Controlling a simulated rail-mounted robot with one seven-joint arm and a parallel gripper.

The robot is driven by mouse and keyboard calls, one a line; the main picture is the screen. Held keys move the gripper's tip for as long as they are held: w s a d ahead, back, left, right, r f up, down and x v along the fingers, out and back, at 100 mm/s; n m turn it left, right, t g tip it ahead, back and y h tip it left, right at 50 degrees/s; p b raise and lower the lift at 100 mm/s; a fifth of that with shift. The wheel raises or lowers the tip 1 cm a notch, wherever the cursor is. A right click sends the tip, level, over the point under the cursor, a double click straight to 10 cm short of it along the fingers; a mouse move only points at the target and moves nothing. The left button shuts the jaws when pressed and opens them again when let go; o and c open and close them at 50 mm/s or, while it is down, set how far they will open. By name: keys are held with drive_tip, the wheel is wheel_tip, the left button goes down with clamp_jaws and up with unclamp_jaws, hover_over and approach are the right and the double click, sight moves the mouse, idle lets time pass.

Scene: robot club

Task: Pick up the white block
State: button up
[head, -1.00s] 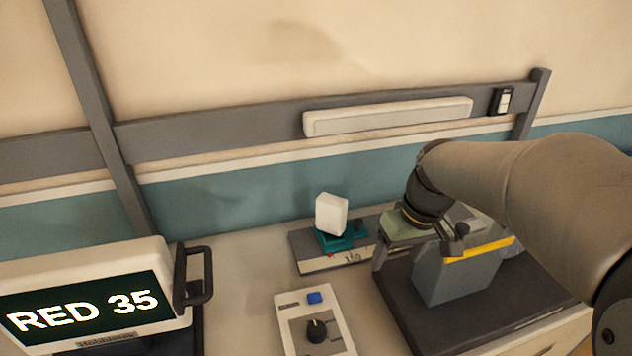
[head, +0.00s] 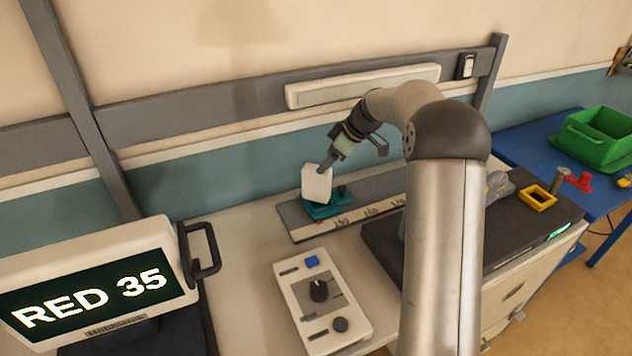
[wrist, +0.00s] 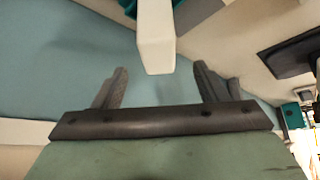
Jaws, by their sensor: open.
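The white block (head: 316,184) stands slightly tilted on a teal holder (head: 326,209), which sits on a grey scale-marked rail (head: 362,204) at the back of the bench. My gripper (head: 330,163) is close above and behind the block. In the wrist view the block (wrist: 155,40) stands ahead of my gripper (wrist: 160,82), between the lines of its two spread fingers. The fingers are open and empty, and the block's near end lies just beyond the fingertips. The far end of the block is cut off by the top edge of the wrist view.
A control box (head: 322,300) with a knob and blue button lies in front. A screen (head: 95,290) reading "RED 35" stands at the left. A dark platform (head: 385,240) is right of the rail. A green bin (head: 597,140) stands on a blue table farther right.

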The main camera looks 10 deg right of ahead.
sight(314, 176)
drive_tip(key=p+x, duration=0.2)
drive_tip(key=x, duration=0.7)
drive_tip(key=shift+w+d, duration=0.1)
drive_tip(key=shift+w, duration=0.05)
drive_tip(key=shift+c, duration=0.3)
drive_tip(key=c, duration=1.2)
drive_tip(key=shift+o, duration=0.2)
